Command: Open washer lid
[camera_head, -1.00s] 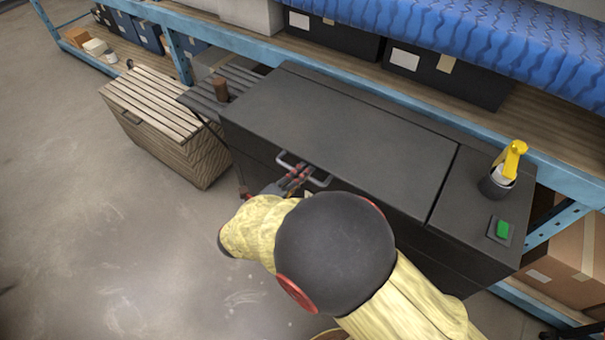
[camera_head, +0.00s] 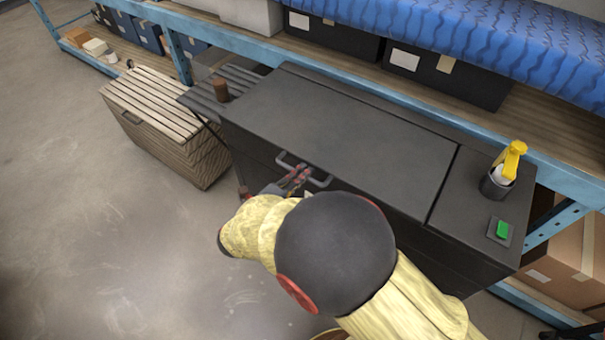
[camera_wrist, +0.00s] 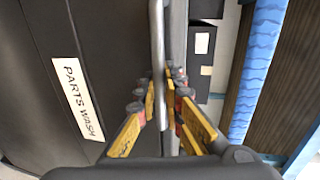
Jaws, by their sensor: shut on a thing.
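The washer is a dark grey box with a flat lid (camera_head: 335,135) that lies closed. A grey bar handle (camera_head: 318,181) sticks out at the lid's front edge; in the wrist view the handle (camera_wrist: 157,60) runs down between my fingers. My gripper (camera_head: 297,176) is at the handle and shut on it. In the wrist view my gripper (camera_wrist: 168,92) shows its yellow and red-grey fingers on both sides of the bar. A "PARTS WASH" label (camera_wrist: 78,98) is on the washer's front. My arm hides part of the front in the head view.
A cup with a yellow-handled thing (camera_head: 499,178) and a green switch (camera_head: 503,230) sit on the washer's right top. A slatted wooden chest (camera_head: 160,120) stands to the left. A blue-framed shelf (camera_head: 400,98) with dark boxes runs behind. The floor (camera_head: 110,250) at front left is clear.

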